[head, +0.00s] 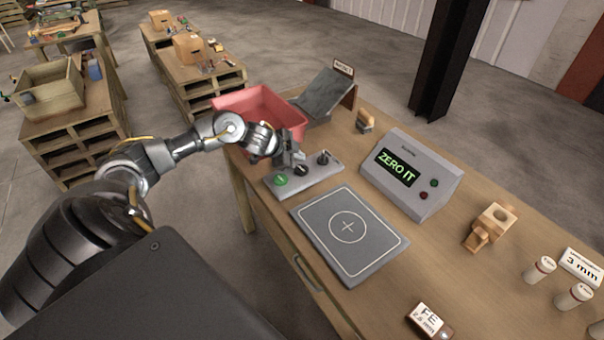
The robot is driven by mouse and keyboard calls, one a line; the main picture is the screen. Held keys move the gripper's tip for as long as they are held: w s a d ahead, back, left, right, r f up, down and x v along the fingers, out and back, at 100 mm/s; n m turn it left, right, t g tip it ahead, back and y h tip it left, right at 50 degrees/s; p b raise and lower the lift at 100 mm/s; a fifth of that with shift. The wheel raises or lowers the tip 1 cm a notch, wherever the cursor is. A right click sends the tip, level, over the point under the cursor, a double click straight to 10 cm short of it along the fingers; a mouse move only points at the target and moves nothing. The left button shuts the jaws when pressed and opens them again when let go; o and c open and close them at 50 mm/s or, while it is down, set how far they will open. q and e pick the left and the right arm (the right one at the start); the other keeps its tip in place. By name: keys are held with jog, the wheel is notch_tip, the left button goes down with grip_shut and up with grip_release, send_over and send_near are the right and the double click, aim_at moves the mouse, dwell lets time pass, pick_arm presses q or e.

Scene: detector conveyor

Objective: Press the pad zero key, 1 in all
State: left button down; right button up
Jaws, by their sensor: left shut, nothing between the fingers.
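A grey key panel (318,177) lies on the wooden bench behind the dark square pad (347,232) with its white circle and cross. The panel carries a green key (281,180), a black key (302,170) and a black knob-like piece (323,158). I cannot read their labels, so which one is the pad zero key is unclear. My left gripper (290,160) is shut and empty, just above the far side of the panel. Whether it touches the panel is hidden. The display box (412,175) reads "ZERO IT" in green. My right gripper is out of view.
A red bin (258,101) stands behind my left gripper, with a dark sloped chute (325,93) beside it. A wooden block (492,224), white-capped vials (540,268) and an "FE" block (430,318) are on the right and near parts of the bench. The pad is bare.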

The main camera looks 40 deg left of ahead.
aim_at(305, 166)
pick_arm(q)
jog(key=shift+f+b, duration=0.35)
jog(key=shift+f, duration=0.65)
jog(key=shift+f, duration=0.15)
dwell(1.2)
jog(key=shift+f, duration=0.25)
jog(key=shift+f, duration=0.45)
dwell(0.6)
jog(key=shift+r, duration=0.1)
jog(key=shift+r+p, duration=0.75)
notch_tip(305, 166, up, 5)
jog(key=p, duration=0.5)
jog(key=shift+r, duration=0.1)
